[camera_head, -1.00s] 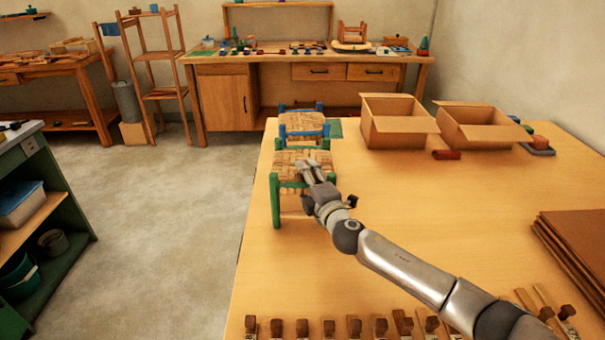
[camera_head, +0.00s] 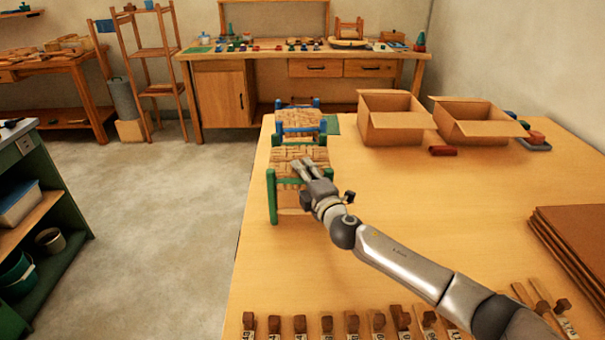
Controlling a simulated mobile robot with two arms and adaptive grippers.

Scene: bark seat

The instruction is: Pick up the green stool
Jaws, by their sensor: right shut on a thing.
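The green stool (camera_head: 272,197) has green legs and a woven bark seat. It stands upright at the left edge of the wooden table (camera_head: 430,215). My right gripper (camera_head: 300,168) reaches in from the lower right and is shut on the stool at its seat, on the near right side. The gripper and wrist hide part of the stool's right side. Whether the feet touch the table cannot be told for sure. A blue stool (camera_head: 300,119) with a similar woven seat stands just behind it. My left gripper is not in view.
Two open cardboard boxes (camera_head: 394,122) and (camera_head: 478,124) stand at the back of the table, with a red block (camera_head: 442,151) in front. Brown sheets (camera_head: 575,245) lie stacked at the right. Several wooden tools line the near edge. The table middle is clear.

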